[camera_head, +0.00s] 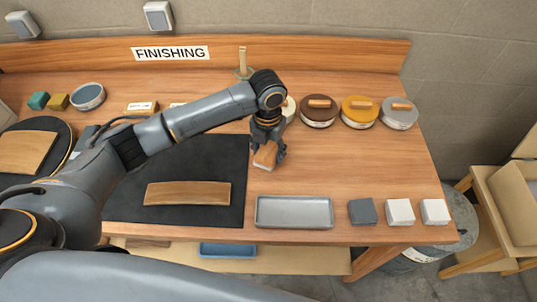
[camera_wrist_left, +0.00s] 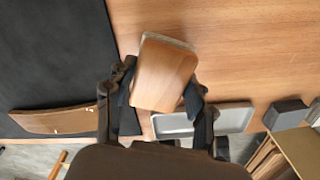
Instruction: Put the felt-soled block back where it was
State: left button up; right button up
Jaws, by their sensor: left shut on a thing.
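The felt-soled block (camera_head: 264,157) is a wooden block with a pale layer along its bottom edge. My left gripper (camera_head: 268,151) points down and is shut on it, over bare wood just right of the black mat (camera_head: 205,154). In the left wrist view the block (camera_wrist_left: 166,72) sits between the two dark fingers (camera_wrist_left: 157,105), its wooden top facing the camera. I cannot tell whether its sole touches the table. A grey tray (camera_head: 294,226) lies below it in the head view and looks empty. My right gripper is not in view.
A bent wooden piece (camera_head: 188,194) lies on the mat. Grey (camera_head: 362,212) and white (camera_head: 400,212) blocks stand right of the tray. Lidded tins, brown (camera_head: 319,116), yellow (camera_head: 359,116) and grey (camera_head: 399,118), line the back. The table's right middle is clear.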

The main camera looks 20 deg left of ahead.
aim_at(269, 157)
pick_arm(q)
jog(key=f, duration=0.3)
jog(key=shift+w+f+p, duration=0.25)
jog(key=shift+f+p, duration=0.1)
jog(key=shift+f, duration=0.15)
jog(key=o, duration=1.1)
jog(key=shift+o, duration=0.2)
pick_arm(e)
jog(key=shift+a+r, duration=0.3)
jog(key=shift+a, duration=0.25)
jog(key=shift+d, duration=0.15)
pick_arm(q)
jog(key=shift+r, duration=0.35)
notch_tip(269, 157, up, 12)
jog(key=shift+f+b, duration=0.15)
jog(key=shift+b, duration=1.05)
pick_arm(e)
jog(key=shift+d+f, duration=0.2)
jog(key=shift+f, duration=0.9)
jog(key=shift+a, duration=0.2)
